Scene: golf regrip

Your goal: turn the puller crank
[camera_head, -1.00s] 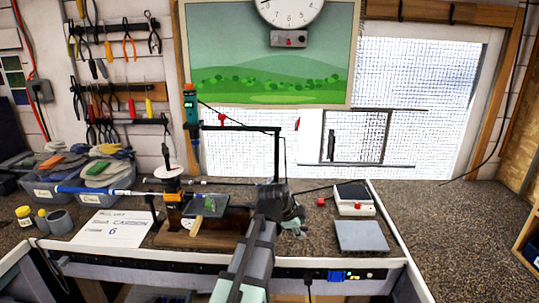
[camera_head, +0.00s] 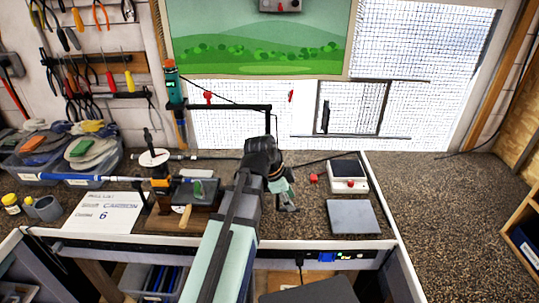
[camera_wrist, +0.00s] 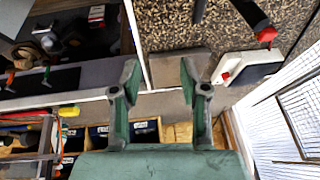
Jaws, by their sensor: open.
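The wooden-based bench fixture (camera_head: 180,222) stands at the left-centre of the bench. A red knob (camera_head: 314,178) sits right of my gripper; a red knob at the end of a black bar shows in the wrist view (camera_wrist: 267,34). I cannot tell for sure which part is the puller crank. My gripper (camera_head: 287,208) hangs above the bench, right of the fixture. In the wrist view its two fingers (camera_wrist: 160,75) are apart with nothing between them.
A white box with a red button (camera_head: 349,183) and a grey pad (camera_head: 354,216) lie right of my gripper. A club shaft (camera_head: 80,178) extends left. Bins of gloves (camera_head: 60,150) stand at the far left. The right bench surface is clear.

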